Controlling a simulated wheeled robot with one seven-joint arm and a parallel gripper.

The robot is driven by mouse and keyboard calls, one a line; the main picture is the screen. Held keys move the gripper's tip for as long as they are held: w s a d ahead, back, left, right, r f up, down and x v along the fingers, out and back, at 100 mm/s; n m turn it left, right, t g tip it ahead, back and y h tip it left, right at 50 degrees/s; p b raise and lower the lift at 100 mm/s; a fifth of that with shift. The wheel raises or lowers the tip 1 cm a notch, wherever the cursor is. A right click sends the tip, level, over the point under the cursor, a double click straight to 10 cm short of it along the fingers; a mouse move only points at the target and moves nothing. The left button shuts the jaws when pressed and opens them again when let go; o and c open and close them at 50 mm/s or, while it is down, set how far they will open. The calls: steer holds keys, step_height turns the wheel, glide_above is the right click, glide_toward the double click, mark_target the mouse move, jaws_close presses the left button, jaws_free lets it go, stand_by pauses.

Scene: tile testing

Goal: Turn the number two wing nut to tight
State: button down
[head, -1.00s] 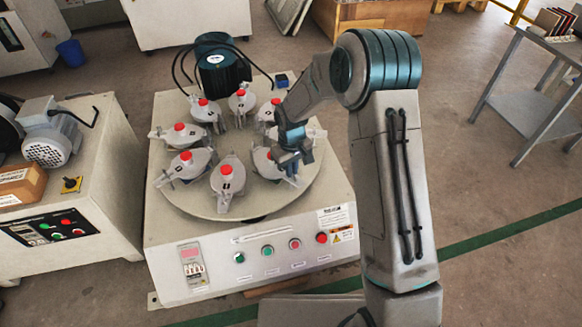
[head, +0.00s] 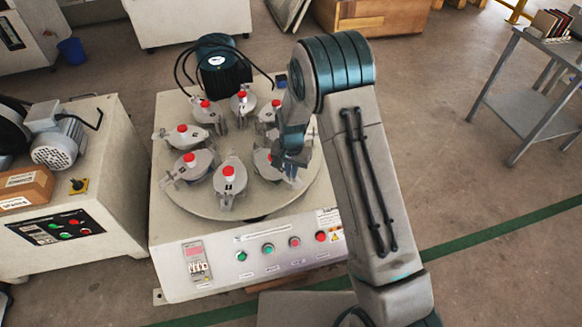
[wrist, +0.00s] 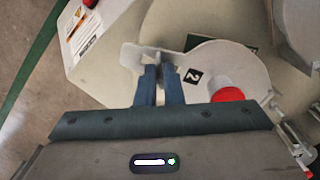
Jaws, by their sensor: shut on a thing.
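The number two pot (wrist: 228,62) is grey with a black "2" label and a red knob (wrist: 228,94). In the head view its pot (head: 262,160) sits at the near right of the round plate (head: 240,205), partly hidden by my gripper (head: 288,163). In the wrist view my gripper (wrist: 159,70) points at the pot's edge, its two dark fingers close together on the grey wing nut (wrist: 158,58) beside the label. The fingers hide part of the nut, and its exact angle is hard to tell.
Several similar red-knobbed pots ring the plate, close to my gripper. A dark motor (head: 222,68) with cables stands behind. A control panel with buttons (head: 268,248) fronts the machine. Another machine (head: 75,190) is at left, a metal table (head: 525,110) at right.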

steer(key=m+p, duration=0.2)
steer(key=m, duration=0.2)
steer(key=shift+m, duration=0.3)
stand_by(0.3)
steer(key=c, duration=1.6)
jaws_free()
steer(key=shift+o, duration=0.2)
step_height(320, 180, up, 14)
steer(key=p, duration=0.4)
steer(key=shift+f, duration=0.1)
